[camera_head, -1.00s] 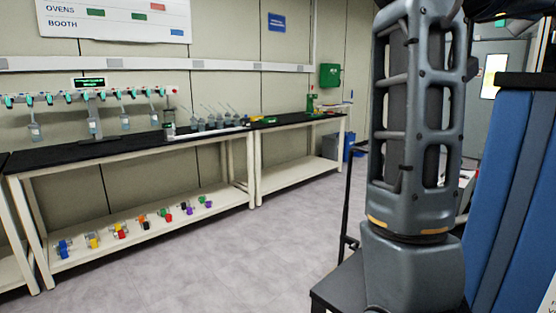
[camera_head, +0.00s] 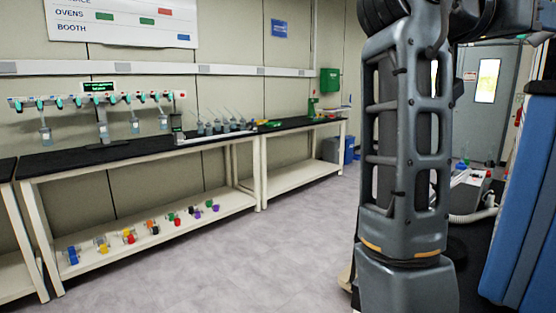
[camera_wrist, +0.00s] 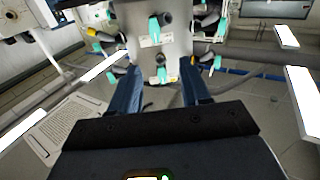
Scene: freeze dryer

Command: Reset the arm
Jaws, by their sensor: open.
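My gripper (camera_wrist: 160,98) shows in the wrist view with its two dark blue fingers spread apart and nothing between them. Beyond the fingers is a white freeze dryer manifold (camera_wrist: 165,30) with several teal-handled valves; the fingers look apart from it, though the distance is hard to tell. In the head view my arm stands tall at the right, and my gripper is out of the picture. Another freeze dryer manifold (camera_head: 105,98) with teal valves and hanging flasks stands over the black bench at the left.
The black-topped bench (camera_head: 110,155) runs along the wall, with several flasks (camera_head: 225,126) on it. Small items with coloured caps (camera_head: 128,237) lie on its lower shelf. A blue panel (camera_head: 525,200) stands close at the right. The grey floor (camera_head: 250,265) in the middle is clear.

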